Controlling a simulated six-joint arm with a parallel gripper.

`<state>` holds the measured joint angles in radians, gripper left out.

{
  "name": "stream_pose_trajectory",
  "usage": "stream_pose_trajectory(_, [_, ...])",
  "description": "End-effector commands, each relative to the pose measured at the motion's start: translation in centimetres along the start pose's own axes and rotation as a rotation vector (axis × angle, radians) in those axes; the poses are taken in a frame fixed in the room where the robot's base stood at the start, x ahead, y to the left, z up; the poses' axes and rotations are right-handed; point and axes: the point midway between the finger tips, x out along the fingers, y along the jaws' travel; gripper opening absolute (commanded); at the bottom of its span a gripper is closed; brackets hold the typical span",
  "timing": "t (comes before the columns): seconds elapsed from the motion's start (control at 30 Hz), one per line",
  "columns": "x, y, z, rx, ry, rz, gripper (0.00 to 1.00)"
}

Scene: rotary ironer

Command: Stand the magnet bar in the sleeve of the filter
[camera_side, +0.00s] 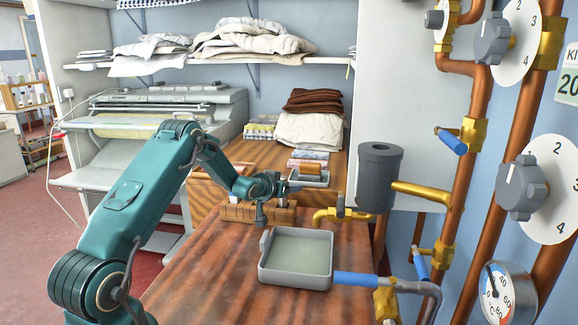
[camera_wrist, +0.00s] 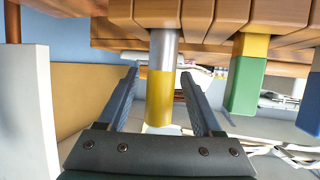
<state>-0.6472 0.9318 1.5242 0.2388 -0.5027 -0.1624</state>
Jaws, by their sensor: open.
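A round silver bar with a yellow end, which looks like the magnet bar (camera_wrist: 160,98), stands in a wooden rack (camera_wrist: 215,12). The wrist view appears upside down, with the rack at the top. My gripper (camera_wrist: 158,76) is open, with one finger on each side of the bar and gaps between. In the side view my gripper (camera_side: 284,188) is at the wooden rack (camera_side: 258,213), where the bar is too small to make out. The filter (camera_side: 380,178) is a dark grey upright cylinder with an open top, right of the rack. The inside of its sleeve is mostly hidden.
A square yellow-and-green bar (camera_wrist: 246,75) and a blue-ended one (camera_wrist: 308,90) stand beside the silver bar. A grey tray (camera_side: 297,260) lies in front on the wooden table (camera_side: 205,280). Brass and copper pipes with a blue-handled valve (camera_side: 452,142) flank the filter.

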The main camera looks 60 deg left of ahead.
Motion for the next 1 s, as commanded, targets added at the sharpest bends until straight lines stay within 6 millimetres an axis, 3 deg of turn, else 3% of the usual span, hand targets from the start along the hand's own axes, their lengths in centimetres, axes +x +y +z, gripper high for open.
stream_pose_trajectory(0.47, [0.82, 0.02, 0.04, 0.000, -0.001, 0.000, 0.67])
stream_pose_trajectory(0.63, [0.81, 0.02, 0.03, 0.000, -0.001, 0.000, 0.05])
stream_pose_trajectory(0.67, [0.81, 0.02, 0.03, 0.000, -0.001, 0.000, 0.00])
stream_pose_trajectory(1.0, [0.77, 0.01, -0.13, 0.000, 0.001, 0.000, 0.00])
